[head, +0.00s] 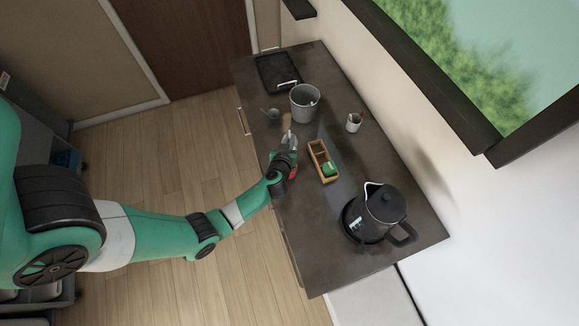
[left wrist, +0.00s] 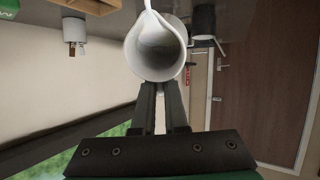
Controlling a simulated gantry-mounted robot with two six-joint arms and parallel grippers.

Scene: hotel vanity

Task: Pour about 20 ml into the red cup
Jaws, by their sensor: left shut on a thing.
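My left gripper (head: 287,152) is over the counter's near-left side, shut on a small white jug (head: 289,139). In the left wrist view the jug (left wrist: 157,52) sits at the fingertips (left wrist: 161,92), its round mouth facing the camera. A white strip runs up from its rim out of the frame; I cannot tell whether it is spout or liquid. A red patch (head: 293,173), likely the red cup, shows beside and below the gripper in the head view, mostly hidden by it. The cup's inside is not visible. My right gripper is not in view.
A wooden caddy (head: 317,152) with a green item lies right of the gripper. A black kettle (head: 384,203) stands at the front right. A grey bucket (head: 305,103), a small white cup (head: 354,122) and a black tray (head: 268,75) are farther back.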

